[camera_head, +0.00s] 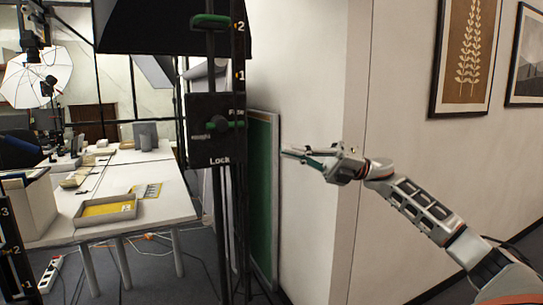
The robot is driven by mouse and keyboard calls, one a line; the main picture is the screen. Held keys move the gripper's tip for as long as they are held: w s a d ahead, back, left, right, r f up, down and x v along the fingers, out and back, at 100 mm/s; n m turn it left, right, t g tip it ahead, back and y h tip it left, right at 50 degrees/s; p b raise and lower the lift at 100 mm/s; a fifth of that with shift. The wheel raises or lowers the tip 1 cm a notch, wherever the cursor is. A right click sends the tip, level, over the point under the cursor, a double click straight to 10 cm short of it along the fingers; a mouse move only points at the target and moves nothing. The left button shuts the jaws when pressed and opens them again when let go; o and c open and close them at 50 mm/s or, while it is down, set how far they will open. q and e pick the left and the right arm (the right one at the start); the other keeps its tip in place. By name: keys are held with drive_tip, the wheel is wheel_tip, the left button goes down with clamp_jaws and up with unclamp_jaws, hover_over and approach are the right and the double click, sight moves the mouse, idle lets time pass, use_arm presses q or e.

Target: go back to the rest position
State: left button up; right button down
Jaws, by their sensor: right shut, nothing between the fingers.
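My right gripper (293,154) shows in the head view at the centre right, at the end of my right arm, which comes in from the lower right. It is raised and points left, in front of the white wall corner. Its fingers are shut and hold nothing. My left gripper is not in the view.
A black stand with a lock box (215,129) rises left of my right gripper. A green board (263,200) leans behind it. A white table (160,194) with a shallow tray (104,212) stands at the left. Framed pictures (466,50) hang on the right wall.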

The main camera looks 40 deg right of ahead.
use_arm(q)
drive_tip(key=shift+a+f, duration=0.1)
use_arm(e)
drive_tip(key=shift+s+d+f, duration=0.1)
drive_tip(key=shift+s+d, duration=0.05)
drive_tip(key=shift+d, duration=0.4)
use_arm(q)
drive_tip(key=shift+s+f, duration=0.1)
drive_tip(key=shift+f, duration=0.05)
